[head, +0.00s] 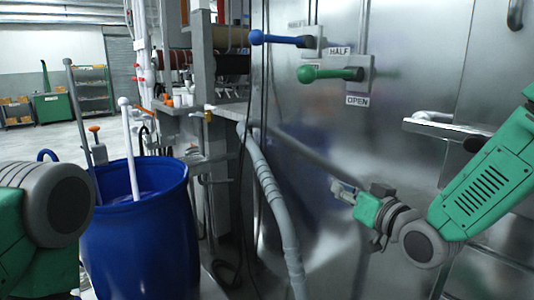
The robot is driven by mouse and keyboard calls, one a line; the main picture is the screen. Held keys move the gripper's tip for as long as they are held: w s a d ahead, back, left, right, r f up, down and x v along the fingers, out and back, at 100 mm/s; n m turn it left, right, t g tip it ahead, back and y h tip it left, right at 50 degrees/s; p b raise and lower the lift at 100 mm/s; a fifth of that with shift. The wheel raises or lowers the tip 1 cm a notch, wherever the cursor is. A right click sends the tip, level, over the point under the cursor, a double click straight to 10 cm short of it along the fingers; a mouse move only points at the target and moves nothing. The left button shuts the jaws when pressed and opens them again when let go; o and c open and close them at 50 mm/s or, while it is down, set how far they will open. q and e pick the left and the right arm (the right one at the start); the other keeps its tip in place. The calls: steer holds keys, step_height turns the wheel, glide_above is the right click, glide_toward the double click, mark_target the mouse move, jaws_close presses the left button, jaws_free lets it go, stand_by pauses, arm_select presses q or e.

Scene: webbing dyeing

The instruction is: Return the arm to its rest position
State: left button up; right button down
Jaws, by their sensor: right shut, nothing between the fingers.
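My right arm comes in from the right edge, green and grey. Its gripper (345,191) is shut and empty, pointing left in front of the metal panel (310,170). It is below the two lever handles and apart from them. My left arm shows only as a large green and grey link at the lower left; the left gripper is out of view.
A blue lever (275,38) and a green lever (325,73) stick out left from the panel, beside labels reading HALF and OPEN. A blue barrel (140,240) holding rods stands at lower left. A grey hose (270,190) runs down mid-view. A metal ledge (450,127) juts out at right.

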steer(key=s+d+f+g+h, duration=0.25)
steer(key=s+f, duration=0.35)
steer(key=f, duration=0.3)
steer(key=s+d+f+m+g+h, duration=0.1)
steer(key=s+f+g, duration=0.3)
steer(key=f, duration=0.6)
steer(key=s+d+f+g+h, duration=0.1)
steer(key=s+f+g, duration=0.1)
steer(key=s+f, duration=0.6)
steer(key=s+d+f+g+h, duration=0.1)
steer(key=s+d+f+g, duration=0.1)
steer(key=s, duration=0.5)
steer(key=s+d+f+g+h, duration=0.1)
steer(key=s+d+f+g, duration=0.1)
steer(key=s+f, duration=0.3)
steer(key=s+d+f+g+h, duration=0.1)
steer(key=s+d+f+g, duration=0.1)
steer(key=s, duration=0.9)
step_height(320, 180, down, 2)
steer(key=shift+d+f+m+g, duration=0.2)
steer(key=shift+f+m+g, duration=0.1)
steer(key=shift+g, duration=0.15)
